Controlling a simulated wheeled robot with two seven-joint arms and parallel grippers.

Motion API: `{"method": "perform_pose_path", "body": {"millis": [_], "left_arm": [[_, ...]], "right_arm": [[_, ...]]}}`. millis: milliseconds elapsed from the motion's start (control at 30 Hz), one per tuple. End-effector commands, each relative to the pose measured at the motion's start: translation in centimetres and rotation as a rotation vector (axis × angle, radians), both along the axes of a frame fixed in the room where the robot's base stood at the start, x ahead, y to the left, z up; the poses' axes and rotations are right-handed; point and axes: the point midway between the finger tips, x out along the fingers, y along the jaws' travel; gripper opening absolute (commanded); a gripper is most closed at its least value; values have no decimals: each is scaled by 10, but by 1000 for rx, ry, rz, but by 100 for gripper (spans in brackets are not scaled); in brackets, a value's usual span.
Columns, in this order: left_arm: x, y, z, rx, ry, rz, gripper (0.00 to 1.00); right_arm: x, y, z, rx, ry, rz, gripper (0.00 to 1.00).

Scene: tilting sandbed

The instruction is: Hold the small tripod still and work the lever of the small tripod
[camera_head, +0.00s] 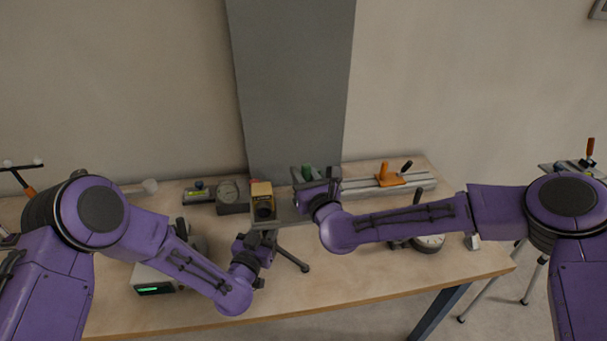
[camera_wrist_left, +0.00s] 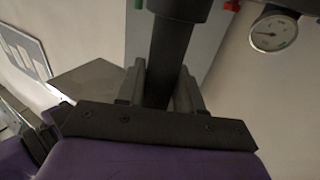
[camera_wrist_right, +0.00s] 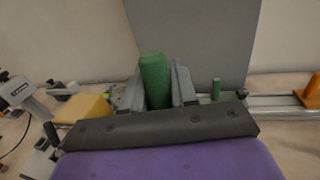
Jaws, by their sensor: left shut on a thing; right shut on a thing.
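The small tripod (camera_head: 291,259) stands on the bench in the middle of the head view, with a dark spread leg showing. My left gripper (camera_head: 262,240) is shut on its dark upright column (camera_wrist_left: 170,58), which passes between the fingers in the left wrist view. My right gripper (camera_wrist_right: 156,88) is shut around a green handle (camera_wrist_right: 153,72), which looks like the tripod's lever. The handle also shows in the head view (camera_head: 307,171), above and right of the column. Where it joins the tripod is hidden.
A yellow block-shaped device (camera_head: 262,190) sits close left of my right gripper. A rail with an orange clamp (camera_head: 390,176) lies behind right. A box with a green display (camera_head: 156,290) is at front left.

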Motion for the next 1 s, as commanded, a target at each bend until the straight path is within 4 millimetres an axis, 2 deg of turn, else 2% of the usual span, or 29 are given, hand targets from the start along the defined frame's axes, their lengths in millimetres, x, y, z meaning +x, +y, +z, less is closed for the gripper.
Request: {"method": "perform_pose_path", "body": {"millis": [367, 1000], "left_arm": [[0, 0, -1, 1, 2, 0, 0], [0, 0, -1, 0, 1, 1, 0]], "right_arm": [[-7, -2, 2, 14, -114, -3, 0], [-38, -6, 6, 75, -548, -2, 0]]}}
